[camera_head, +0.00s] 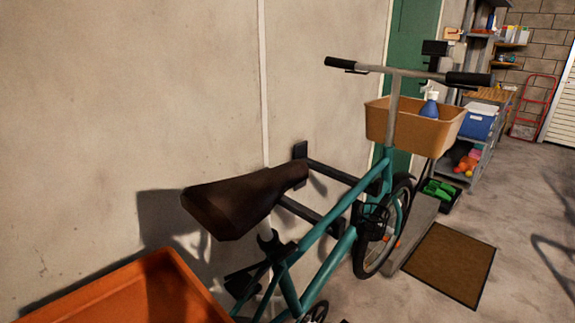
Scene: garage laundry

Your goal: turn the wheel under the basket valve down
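A teal bicycle (340,220) hangs or stands along the wall, with a brown saddle (235,200) and a wide handlebar. A tan basket (415,125) sits at the handlebar with a blue spray bottle (429,106) in it. The front wheel (405,212) is below the basket, seen at a steep angle and partly hidden by the frame and fork. I cannot make out the valve or where on the rim it sits. My gripper is not in view.
A black wall rack (330,172) reaches to the bicycle frame. An orange bin (130,290) fills the lower left. A brown mat (445,262) lies right of the wheel on bare floor.

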